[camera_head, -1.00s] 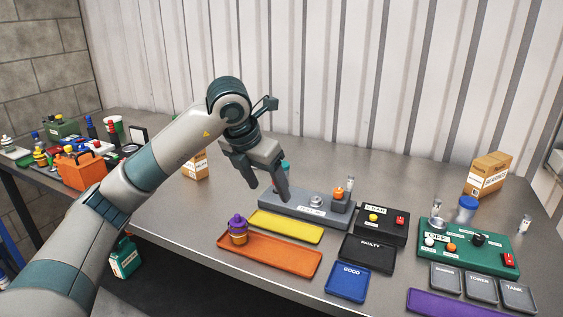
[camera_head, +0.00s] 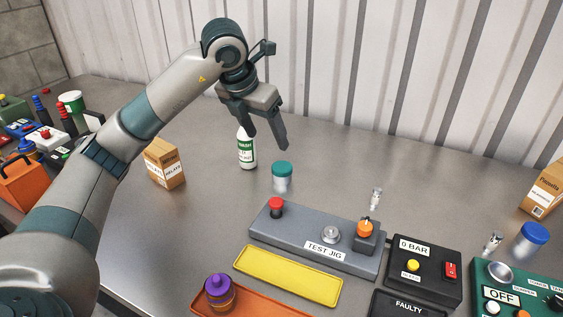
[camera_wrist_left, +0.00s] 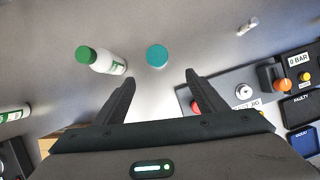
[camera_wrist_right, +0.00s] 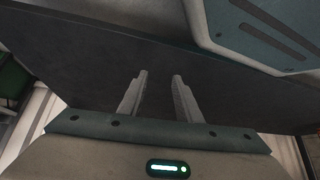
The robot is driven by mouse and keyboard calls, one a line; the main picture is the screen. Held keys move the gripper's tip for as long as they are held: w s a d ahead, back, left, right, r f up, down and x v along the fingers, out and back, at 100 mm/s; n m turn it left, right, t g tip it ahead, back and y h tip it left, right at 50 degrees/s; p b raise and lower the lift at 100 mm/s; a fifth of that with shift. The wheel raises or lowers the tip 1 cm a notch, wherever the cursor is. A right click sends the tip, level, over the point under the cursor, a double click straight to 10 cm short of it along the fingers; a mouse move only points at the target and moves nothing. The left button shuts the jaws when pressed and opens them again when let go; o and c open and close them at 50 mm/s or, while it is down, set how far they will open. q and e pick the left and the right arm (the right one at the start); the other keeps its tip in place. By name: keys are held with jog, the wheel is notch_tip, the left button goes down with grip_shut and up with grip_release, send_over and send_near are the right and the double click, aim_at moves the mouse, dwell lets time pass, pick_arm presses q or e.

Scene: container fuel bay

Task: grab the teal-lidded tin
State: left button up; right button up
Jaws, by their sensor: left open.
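The teal-lidded tin (camera_head: 282,178) stands upright on the grey table behind the test jig, its lid teal and its body pale. It also shows from above in the left wrist view (camera_wrist_left: 157,56), ahead of and between the fingers. My left gripper (camera_head: 264,132) is open and empty, above and a little behind-left of the tin in the head view, apart from it. My right gripper (camera_wrist_right: 158,85) shows only in its own wrist view, with its fingers apart and nothing between them, below a dark flat surface.
A white bottle with a green label (camera_head: 246,150) stands just left of the tin. The grey test jig (camera_head: 300,238) with a red button lies in front. A cardboard box (camera_head: 164,166) stands further left. The table right of the tin is fairly clear.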

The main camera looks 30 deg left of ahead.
pick_arm(q)
jog(key=shift+w+a+r, duration=0.1)
jog(key=shift+w, duration=0.15)
pick_arm(e)
jog(key=shift+w, duration=0.35)
pick_arm(q)
jog(key=shift+s+r, duration=0.1)
pick_arm(e)
jog(key=shift+d, duration=0.1)
pick_arm(q)
jog(key=p, duration=0.1)
send_near(282, 169)
jog(key=p+x, duration=0.1)
jog(key=x, duration=0.3)
jog(key=shift+p, duration=0.4)
jog(key=shift+w+f, duration=0.3)
jog(key=shift+f, duration=0.25)
pick_arm(e)
jog(key=shift+g, duration=0.5)
jog(key=shift+s+d+f, duration=0.2)
jog(key=shift+s+f, duration=0.05)
jog(key=shift+s, duration=0.55)
jog(key=shift+s+d+f, duration=0.15)
jog(key=shift+s+f, duration=0.05)
jog(key=shift+s, duration=0.55)
jog(key=shift+s+d+f, duration=0.2)
jog(key=shift+s+f, duration=0.05)
jog(key=shift+s, duration=0.55)
